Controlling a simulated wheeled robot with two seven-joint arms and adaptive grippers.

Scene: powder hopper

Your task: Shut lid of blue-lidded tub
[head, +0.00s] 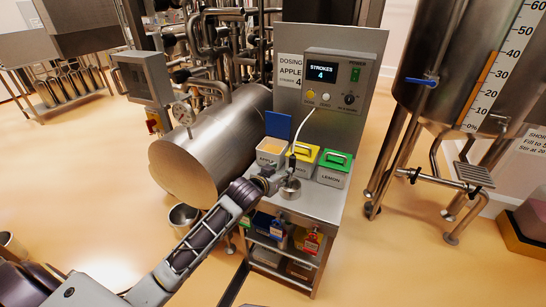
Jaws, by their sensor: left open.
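The blue-lidded tub (266,158) is white, labelled APPLE, and stands at the left of the steel cart top. Its blue lid (278,124) is raised upright at the back, and pale orange powder shows inside. My left gripper (272,181) is open, low in front of the tub and beside a small steel cup (290,189). Its fingertips are small in the picture, and I cannot tell whether they touch the cup. My right gripper is not in view.
A yellow-lidded tub (304,155) and a green-lidded LEMON tub (334,168), both shut, stand to the right. Behind them is a control box (339,80) reading STROKES 4. A steel cylinder (205,150) lies left of the cart.

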